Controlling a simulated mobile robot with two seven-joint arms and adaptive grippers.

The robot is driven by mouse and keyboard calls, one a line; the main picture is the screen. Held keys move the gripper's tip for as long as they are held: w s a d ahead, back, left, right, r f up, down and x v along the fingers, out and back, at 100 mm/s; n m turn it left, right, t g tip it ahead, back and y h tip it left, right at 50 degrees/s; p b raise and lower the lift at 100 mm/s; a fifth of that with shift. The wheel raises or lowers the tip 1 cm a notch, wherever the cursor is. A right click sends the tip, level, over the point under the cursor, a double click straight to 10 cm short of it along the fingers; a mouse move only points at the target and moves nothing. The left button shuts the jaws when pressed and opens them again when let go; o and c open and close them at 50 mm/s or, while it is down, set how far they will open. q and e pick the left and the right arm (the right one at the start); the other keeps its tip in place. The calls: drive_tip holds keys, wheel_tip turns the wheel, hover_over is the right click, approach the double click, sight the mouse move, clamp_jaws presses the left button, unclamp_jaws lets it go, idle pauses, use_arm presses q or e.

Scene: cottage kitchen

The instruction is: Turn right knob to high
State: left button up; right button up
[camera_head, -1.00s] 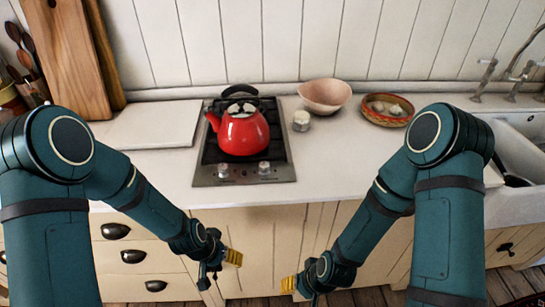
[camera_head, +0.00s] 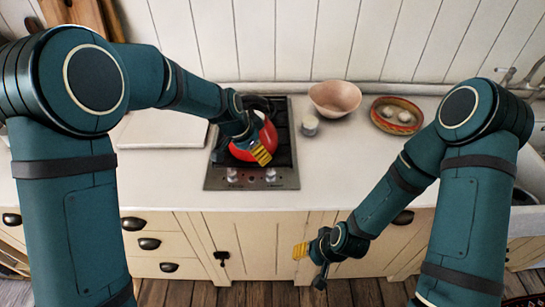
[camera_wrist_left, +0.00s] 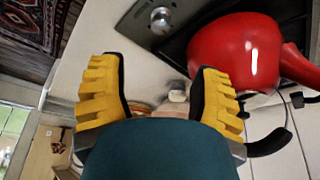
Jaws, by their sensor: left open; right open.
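The right knob (camera_head: 270,175) is a small silver dial on the front strip of the stove (camera_head: 212,180), beside the left knob (camera_head: 232,175). A red kettle (camera_head: 269,134) stands on the stove, partly hidden by my left gripper. My left gripper (camera_head: 262,156) is open, with yellow fingertips in front of the kettle and slightly above the right knob in the picture, apart from it. In the left wrist view nothing is between the fingers (camera_wrist_left: 155,95); one knob (camera_wrist_left: 161,20), apparently the right one, shows above them. My right gripper (camera_head: 299,251) is open and empty before the cabinets.
A white jar (camera_head: 310,126), a pink bowl (camera_head: 335,97) and a patterned bowl (camera_head: 397,114) stand right of the stove. A pale board (camera_head: 160,131) lies left of it. The counter in front of the bowls is clear.

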sight(271, 171)
use_arm(q)
drive_tip(key=x, duration=1.3)
drive_tip(key=shift+f, duration=0.45)
clamp_jaws()
